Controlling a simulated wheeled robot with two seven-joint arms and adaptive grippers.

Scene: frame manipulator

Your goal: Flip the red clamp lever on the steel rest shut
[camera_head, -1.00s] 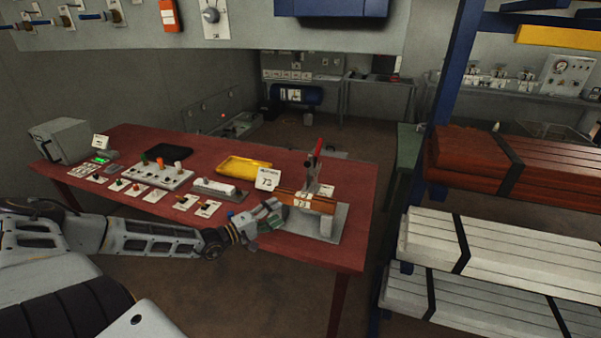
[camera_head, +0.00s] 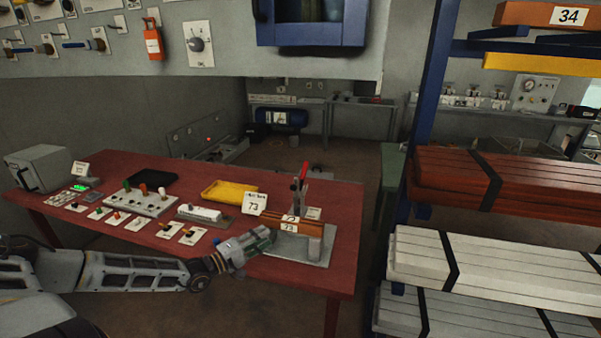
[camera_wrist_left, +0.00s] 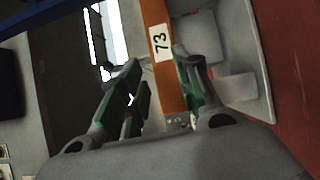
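The red clamp lever (camera_head: 303,172) stands upright above the steel rest (camera_head: 312,247) near the table's right end in the head view. An orange-brown bar (camera_head: 305,227) with a 73 label lies across the rest under the lever. My left gripper (camera_head: 266,239) is low at the bar's left end, apart from the lever. In the left wrist view its two fingers (camera_wrist_left: 158,62) are spread on both sides of the bar (camera_wrist_left: 166,82), with a small gap visible at the left finger. The rest's grey plate (camera_wrist_left: 250,60) shows at right there. The lever is not recognisable there. My right gripper is not in view.
On the red table (camera_head: 330,200) are a yellow tray (camera_head: 228,192), a 73 sign (camera_head: 255,203), a white-topped block (camera_head: 203,214), a button panel (camera_head: 140,203) and several small cards. A blue rack (camera_head: 425,130) with bundled bars stands close on the right.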

